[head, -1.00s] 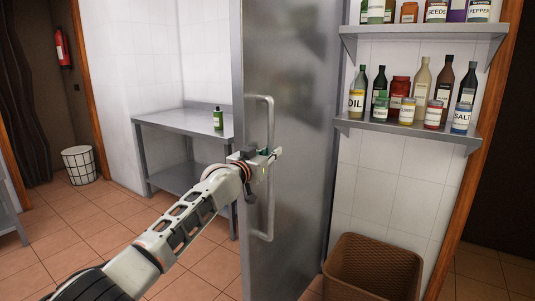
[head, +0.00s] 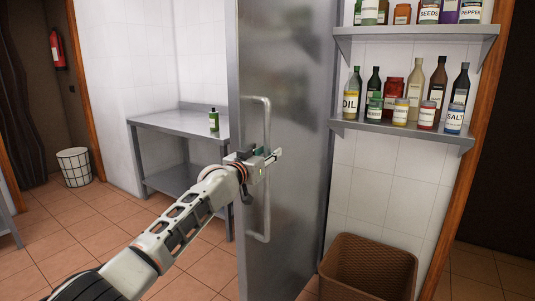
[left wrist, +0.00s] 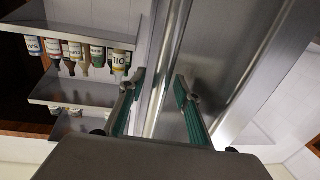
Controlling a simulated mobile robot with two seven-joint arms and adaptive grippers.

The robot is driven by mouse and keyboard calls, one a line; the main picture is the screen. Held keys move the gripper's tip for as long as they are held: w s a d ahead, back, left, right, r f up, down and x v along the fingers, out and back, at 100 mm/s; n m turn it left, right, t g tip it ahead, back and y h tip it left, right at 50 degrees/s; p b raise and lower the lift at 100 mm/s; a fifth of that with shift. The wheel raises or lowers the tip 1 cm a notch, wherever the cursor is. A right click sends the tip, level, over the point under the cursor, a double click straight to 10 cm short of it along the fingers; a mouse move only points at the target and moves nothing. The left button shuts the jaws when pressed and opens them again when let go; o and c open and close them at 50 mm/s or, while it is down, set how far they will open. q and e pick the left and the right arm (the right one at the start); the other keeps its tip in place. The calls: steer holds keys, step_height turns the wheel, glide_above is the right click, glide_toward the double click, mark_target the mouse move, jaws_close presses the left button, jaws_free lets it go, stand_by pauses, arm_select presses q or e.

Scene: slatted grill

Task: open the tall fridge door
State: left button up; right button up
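The tall fridge door (head: 300,120) is a grey metal panel in the middle of the head view, with a long upright bar handle (head: 266,215) near its left edge. My left gripper (head: 266,157) is at mid-height of the handle. In the left wrist view the two green-padded fingers (left wrist: 160,82) stand apart, with a pale metal bar, seemingly the handle, running between them. I cannot tell whether either finger touches it. The door's metal surface (left wrist: 215,60) shows beyond the fingers. My right gripper is in neither view.
Wall shelves (head: 405,131) with bottles and jars are right of the door. A brown woven bin (head: 368,268) stands on the floor below them. A metal table (head: 175,121) with a green bottle (head: 213,120) is behind on the left.

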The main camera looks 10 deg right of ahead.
arm_select(q)
steer(key=shift+s, duration=0.1)
steer(key=shift+s+a+f, duration=0.15)
steer(key=shift+s+a, duration=0.15)
steer(key=shift+s, duration=0.35)
steer(key=v, duration=1)
steer(key=shift+a, duration=0.25)
steer(key=shift+s, duration=0.1)
steer(key=s+a+f+n+y, duration=0.15)
steer(key=s+a+f, duration=0.3)
steer(key=f, duration=0.65)
steer(key=s+a+f+n+g+y, duration=0.15)
steer(key=s+a+f, duration=0.3)
steer(key=f, duration=0.75)
steer(key=s+a+f+t+y, duration=0.15)
steer(key=s+a+f, duration=0.3)
steer(key=f, duration=0.65)
steer(key=s+a+f+g+y, duration=0.1)
steer(key=s+a+f, duration=0.3)
steer(key=s, duration=0.6)
steer(key=s+a+f+g+y, duration=0.1)
steer(key=s+a+f, duration=0.3)
steer(key=s+f, duration=0.3)
steer(key=s+a+f+g+y, duration=0.1)
steer(key=s+a+f, duration=0.3)
steer(key=s, duration=0.9)
step_height(320, 180, down, 2)
steer(key=shift+a+f+g, duration=0.15)
steer(key=shift+f+g, duration=0.1)
steer(key=shift+g, duration=0.25)
